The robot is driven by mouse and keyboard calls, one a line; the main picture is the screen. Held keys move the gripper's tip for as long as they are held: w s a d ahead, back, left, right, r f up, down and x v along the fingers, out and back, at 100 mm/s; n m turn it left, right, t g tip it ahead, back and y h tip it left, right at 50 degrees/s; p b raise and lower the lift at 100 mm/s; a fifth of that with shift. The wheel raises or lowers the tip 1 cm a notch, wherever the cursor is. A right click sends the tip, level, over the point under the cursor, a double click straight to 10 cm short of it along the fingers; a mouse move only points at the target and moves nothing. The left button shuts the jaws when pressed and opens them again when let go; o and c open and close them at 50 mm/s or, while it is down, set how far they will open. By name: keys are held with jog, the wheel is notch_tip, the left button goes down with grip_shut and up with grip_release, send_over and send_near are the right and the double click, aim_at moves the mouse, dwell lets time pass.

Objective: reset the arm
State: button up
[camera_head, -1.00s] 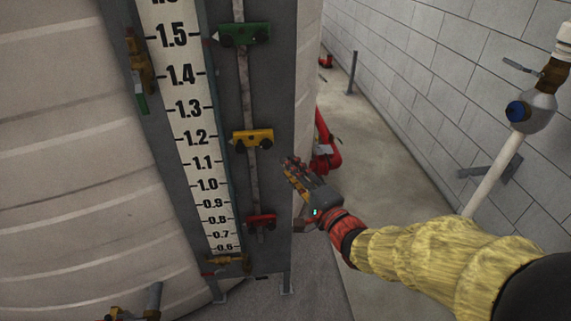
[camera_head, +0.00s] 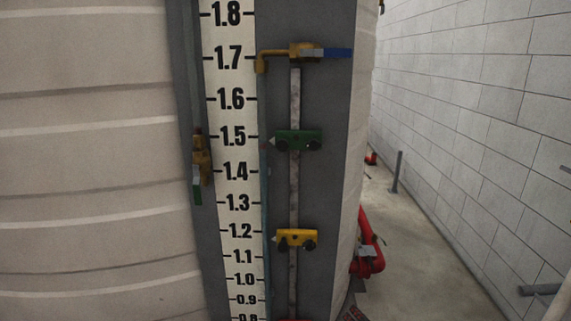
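My gripper and arm do not show in the head view now. A grey panel (camera_head: 335,120) on the tank carries a white level scale (camera_head: 234,118) with black numbers, running from about 1.8 at the top down to about 0.8 at the lower edge. Beside the scale, a vertical rail (camera_head: 294,190) bears a green marker (camera_head: 298,141) near 1.5 and a yellow marker (camera_head: 296,239) near 1.2. A trace of red shows at the bottom edge below the rail. A brass valve with a blue handle (camera_head: 325,53) sits above the rail.
The pale ribbed tank (camera_head: 90,150) fills the left. A second brass valve with a green handle (camera_head: 198,185) is left of the scale. Red pipework (camera_head: 368,250) stands right of the panel.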

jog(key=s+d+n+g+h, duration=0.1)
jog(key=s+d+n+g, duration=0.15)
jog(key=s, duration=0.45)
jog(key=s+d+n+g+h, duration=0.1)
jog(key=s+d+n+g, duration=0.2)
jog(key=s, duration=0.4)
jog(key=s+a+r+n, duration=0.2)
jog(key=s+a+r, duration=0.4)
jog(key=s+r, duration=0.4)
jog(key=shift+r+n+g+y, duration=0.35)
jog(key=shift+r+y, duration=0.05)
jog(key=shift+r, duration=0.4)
